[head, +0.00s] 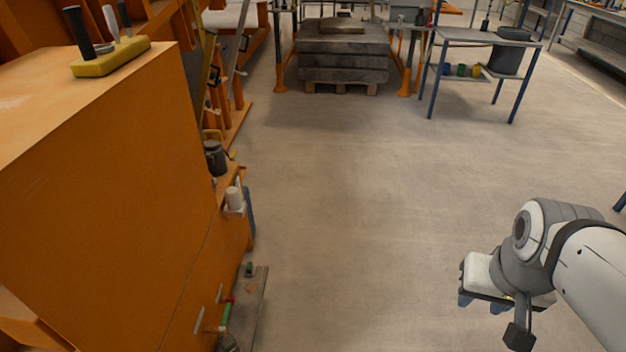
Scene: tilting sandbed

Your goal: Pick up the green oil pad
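A small dark green block (249,268) sits on the grey ledge (262,285) low beside the orange machine. A brighter green piece with a red end (226,312) lies nearer on the same side. Both are small, and I cannot tell for sure whether either is the oil pad. My gripper (483,300) is at the lower right, over open floor, far to the right of the green things and touching nothing that I can see. Its finger opening is not clear from this angle.
The large orange machine body (110,200) fills the left, with a yellow block (112,57) of upright handles on top. A white cup-like part (234,198) and a dark canister (215,157) stand along its side. A blue-legged table (485,38) stands behind. The middle floor is clear.

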